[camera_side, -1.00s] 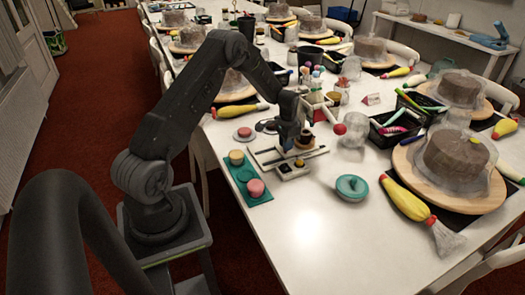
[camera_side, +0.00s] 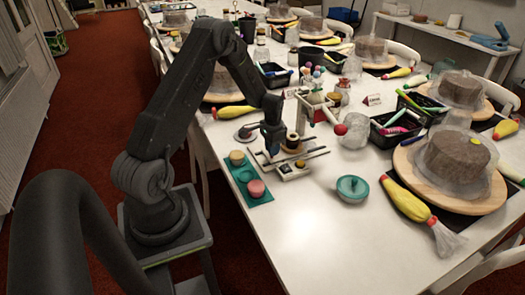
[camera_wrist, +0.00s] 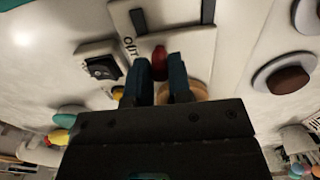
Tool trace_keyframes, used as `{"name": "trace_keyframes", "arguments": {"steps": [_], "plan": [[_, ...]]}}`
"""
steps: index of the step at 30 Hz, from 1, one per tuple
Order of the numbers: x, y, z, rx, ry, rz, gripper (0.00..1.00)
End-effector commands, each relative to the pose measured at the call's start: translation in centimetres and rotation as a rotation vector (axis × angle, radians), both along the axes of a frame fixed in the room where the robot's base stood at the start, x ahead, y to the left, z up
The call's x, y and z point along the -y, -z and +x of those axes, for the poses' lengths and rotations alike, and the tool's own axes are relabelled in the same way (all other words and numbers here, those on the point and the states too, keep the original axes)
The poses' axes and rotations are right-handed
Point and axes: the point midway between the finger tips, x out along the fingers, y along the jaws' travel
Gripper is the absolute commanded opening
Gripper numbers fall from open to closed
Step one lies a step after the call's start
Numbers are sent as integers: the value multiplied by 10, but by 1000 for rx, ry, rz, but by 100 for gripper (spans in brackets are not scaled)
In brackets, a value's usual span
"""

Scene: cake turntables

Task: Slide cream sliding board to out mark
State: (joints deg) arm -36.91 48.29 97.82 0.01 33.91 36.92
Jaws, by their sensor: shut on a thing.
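My gripper (camera_side: 271,153) is low over the sliding fixture in the side view. In the wrist view its dark blue fingers (camera_wrist: 161,75) close around a small red knob (camera_wrist: 160,58). The cream sliding board (camera_wrist: 190,48) lies under the fingers, with a dark rail across it. The black OUT mark (camera_wrist: 130,45) is printed on a pale surface just left of the knob.
A teal tray (camera_side: 241,180) with round pieces lies left of the fixture. A dispenser-like stand with a red ball (camera_side: 340,129) is close behind. The table's front is clear.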

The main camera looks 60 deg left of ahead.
Motion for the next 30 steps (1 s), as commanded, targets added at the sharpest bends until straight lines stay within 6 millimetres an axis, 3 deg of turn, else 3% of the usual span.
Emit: {"name": "trace_keyframes", "arguments": {"steps": [18,30], "plan": [[-1,-1,-35,1,-1,1,4],[-1,0,-40,-4,-1,-1,4]]}}
